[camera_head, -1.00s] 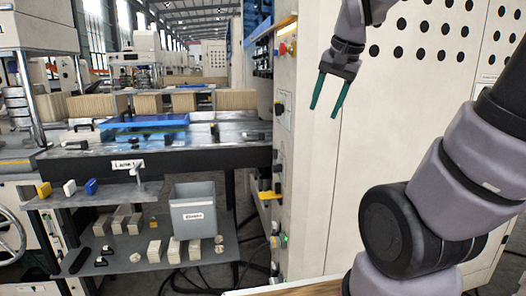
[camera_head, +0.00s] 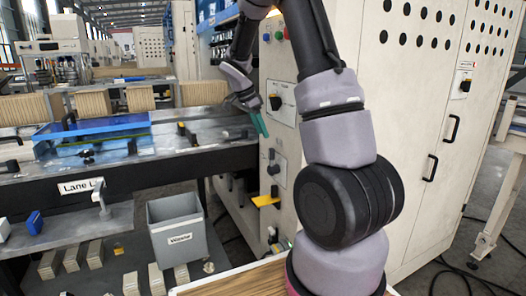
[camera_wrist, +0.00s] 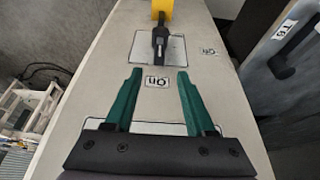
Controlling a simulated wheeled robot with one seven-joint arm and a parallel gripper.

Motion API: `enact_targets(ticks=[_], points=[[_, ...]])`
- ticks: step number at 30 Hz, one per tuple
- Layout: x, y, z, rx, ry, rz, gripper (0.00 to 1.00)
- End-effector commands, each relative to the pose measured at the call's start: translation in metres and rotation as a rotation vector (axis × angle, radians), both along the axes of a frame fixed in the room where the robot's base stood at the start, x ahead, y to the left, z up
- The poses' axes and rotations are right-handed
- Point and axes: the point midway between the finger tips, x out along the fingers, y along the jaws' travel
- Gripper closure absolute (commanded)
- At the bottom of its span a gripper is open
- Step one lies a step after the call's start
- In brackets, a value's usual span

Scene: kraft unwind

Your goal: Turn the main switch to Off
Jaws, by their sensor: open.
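The black switch lever (camera_wrist: 160,40) stands on a pale square plate ahead of my fingertips in the wrist view. It lies in line with an upside-down "On" label (camera_wrist: 157,83). A second small label (camera_wrist: 208,51) beside the plate is too small to read surely. In the head view a matching black switch (camera_head: 272,167) sits on the cream cabinet's narrow side. My gripper (camera_head: 262,122) is in front of that side, above this switch. In the wrist view my gripper (camera_wrist: 160,78) has its green fingers apart, empty, short of the lever.
A yellow piece (camera_wrist: 162,9) sticks out beyond the lever. Another black knob (camera_head: 275,102) is higher on the cabinet. The bench (camera_head: 150,172) with a blue tray stands left, and a grey "Waste" bin (camera_head: 178,228) is below it. The cabinet's front is to the right.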

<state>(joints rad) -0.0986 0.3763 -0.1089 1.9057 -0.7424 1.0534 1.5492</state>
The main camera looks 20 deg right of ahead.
Motion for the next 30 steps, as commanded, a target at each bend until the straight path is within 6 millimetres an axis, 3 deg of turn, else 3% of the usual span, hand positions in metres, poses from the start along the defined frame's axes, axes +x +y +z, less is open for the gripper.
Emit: enact_targets(ticks=[15, 28, 29, 30], points=[[0.0, -0.033, -0.081, 0.002, 0.003, 0.001, 0.45], [0.0, -0.038, -0.092, 0.002, 0.0, 0.002, 0.45], [0.0, -0.038, -0.092, 0.002, 0.0, 0.002, 0.49], [0.0, -0.038, -0.092, 0.002, 0.0, 0.002, 0.64]])
